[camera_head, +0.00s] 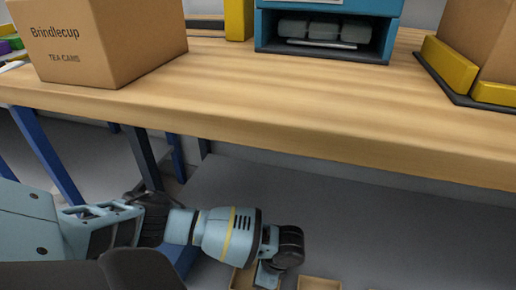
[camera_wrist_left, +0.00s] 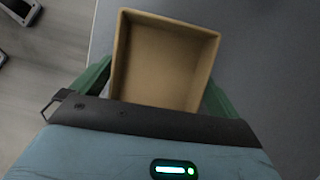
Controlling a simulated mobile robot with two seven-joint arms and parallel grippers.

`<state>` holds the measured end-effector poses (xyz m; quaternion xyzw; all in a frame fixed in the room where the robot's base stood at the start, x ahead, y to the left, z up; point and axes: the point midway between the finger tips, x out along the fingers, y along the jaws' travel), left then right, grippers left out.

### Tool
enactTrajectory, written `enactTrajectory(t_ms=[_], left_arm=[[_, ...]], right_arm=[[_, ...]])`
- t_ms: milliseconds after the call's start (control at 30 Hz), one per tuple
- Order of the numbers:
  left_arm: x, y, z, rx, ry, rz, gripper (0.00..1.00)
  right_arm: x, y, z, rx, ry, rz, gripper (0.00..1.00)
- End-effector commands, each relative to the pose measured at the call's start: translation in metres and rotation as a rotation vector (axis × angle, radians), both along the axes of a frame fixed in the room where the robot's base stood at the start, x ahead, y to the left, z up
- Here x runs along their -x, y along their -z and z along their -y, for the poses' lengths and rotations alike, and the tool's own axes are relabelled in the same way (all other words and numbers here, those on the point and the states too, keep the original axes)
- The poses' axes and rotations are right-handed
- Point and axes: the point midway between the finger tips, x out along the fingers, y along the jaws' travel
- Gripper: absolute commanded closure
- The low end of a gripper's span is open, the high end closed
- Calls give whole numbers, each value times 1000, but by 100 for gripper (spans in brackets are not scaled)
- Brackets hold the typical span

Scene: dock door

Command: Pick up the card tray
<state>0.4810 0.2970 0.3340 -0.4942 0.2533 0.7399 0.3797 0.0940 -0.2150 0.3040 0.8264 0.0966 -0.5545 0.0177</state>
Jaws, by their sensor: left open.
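A tan, open-topped square tray (camera_wrist_left: 168,55), which looks like the card tray, fills the middle of the left wrist view and appears empty. My left gripper (camera_wrist_left: 157,90) is open, with a green finger on each side of the tray's near part. I cannot tell whether the fingers touch its walls. In the head view my left gripper (camera_head: 268,274) is low, below the tabletop's front edge, largely hidden by the wrist. Tan tray edges (camera_head: 319,284) show at the bottom of that view, cut off by the frame. My right gripper is not in view.
A wooden table (camera_head: 300,110) spans above my left arm. On it stand a Brindlecup carton (camera_head: 100,45), a blue open-fronted unit (camera_head: 325,60) holding grey items, and another carton (camera_head: 490,40) between yellow corner blocks (camera_head: 449,64). A grey surface (camera_head: 330,215) lies below.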

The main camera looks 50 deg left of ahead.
Motion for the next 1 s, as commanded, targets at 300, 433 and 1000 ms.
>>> enactTrajectory(t_ms=[300,433,1000], left_arm=[[0,-1,0,1,0,1,28],[0,-1,0,1,0,1,28],[2,-42,6,4,2,1,28]], right_arm=[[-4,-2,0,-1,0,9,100],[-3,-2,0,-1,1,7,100],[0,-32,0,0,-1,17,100]])
